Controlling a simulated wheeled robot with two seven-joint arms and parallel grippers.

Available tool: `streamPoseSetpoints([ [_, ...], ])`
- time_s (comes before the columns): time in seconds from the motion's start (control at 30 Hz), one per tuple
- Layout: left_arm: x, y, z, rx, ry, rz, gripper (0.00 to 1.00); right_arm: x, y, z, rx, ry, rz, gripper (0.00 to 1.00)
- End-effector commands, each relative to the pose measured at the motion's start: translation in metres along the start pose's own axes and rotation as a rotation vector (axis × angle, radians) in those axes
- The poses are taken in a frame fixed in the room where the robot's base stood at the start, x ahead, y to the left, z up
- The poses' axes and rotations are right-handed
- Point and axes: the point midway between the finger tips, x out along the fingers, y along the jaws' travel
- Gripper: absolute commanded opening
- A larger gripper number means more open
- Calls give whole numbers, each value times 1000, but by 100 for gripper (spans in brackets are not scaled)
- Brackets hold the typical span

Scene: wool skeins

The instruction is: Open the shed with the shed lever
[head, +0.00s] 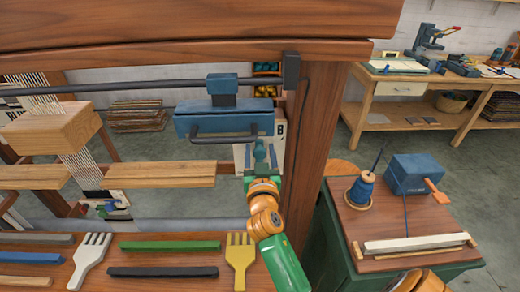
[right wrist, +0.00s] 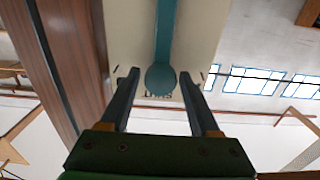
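The shed lever (right wrist: 163,35) is a teal bar with a round knob at its end, in front of a cream panel (right wrist: 125,40) in the right wrist view. In the head view its teal end (head: 260,150) shows small beside the wooden loom post. My right gripper (head: 260,160) is at the lever. In the right wrist view the gripper (right wrist: 160,75) is open, its two dark fingers on either side of the knob with a visible gap on each side. Lettering on the panel is partly hidden by the knob.
A blue carriage with a handle (head: 222,122) hangs from the rail left of the post (head: 320,130). Yellow (head: 241,258) and white (head: 92,260) combs and coloured bars lie in front. A green cabinet (head: 345,262) with a blue winder (head: 415,174) stands right.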

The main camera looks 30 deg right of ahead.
Motion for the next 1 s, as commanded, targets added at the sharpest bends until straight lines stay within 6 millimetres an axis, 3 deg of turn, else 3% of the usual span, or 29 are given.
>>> streamPoseSetpoints([
  [0.03,0,-1,2,0,-3,-1,27,0,0,0,0,0,0,45],
  [0.2,0,-2,3,1,-6,-2,27,0,0,0,-1,-1,0,0],
  [1.0,0,-1,1,1,-2,-2,27,0,1,2,-2,-4,2,0],
])
